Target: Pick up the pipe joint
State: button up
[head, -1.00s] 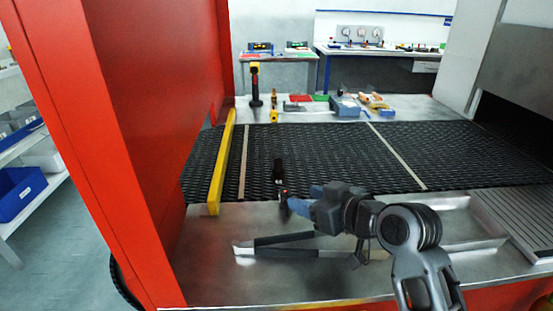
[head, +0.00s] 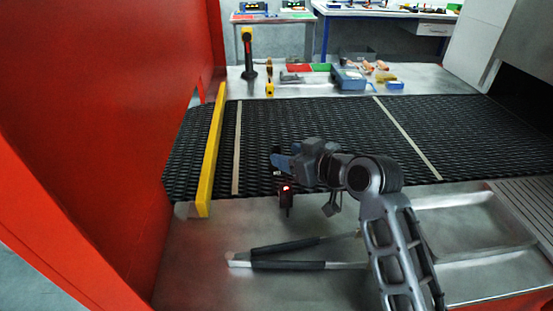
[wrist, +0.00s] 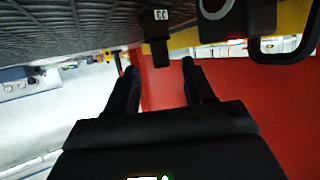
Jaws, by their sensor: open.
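I cannot pick out the pipe joint for certain. Small copper-orange pieces (head: 381,65) lie on the far steel ledge behind the belt, too small to identify. My gripper (head: 282,163) points left above the near part of the black mesh belt (head: 310,122).
A small dark device with a red light (head: 286,197) stands at the belt's near edge, close to my gripper. A yellow bar (head: 210,150) borders the belt's left. A black-gripped tool (head: 285,264) lies on the near steel. A blue box (head: 347,79) sits on the far ledge.

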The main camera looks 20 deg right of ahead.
aim_at(280, 152)
jog(key=shift+x, duration=1.75)
jog(key=shift+a+r, duration=0.1)
jog(key=shift+c, duration=0.5)
grip_shut()
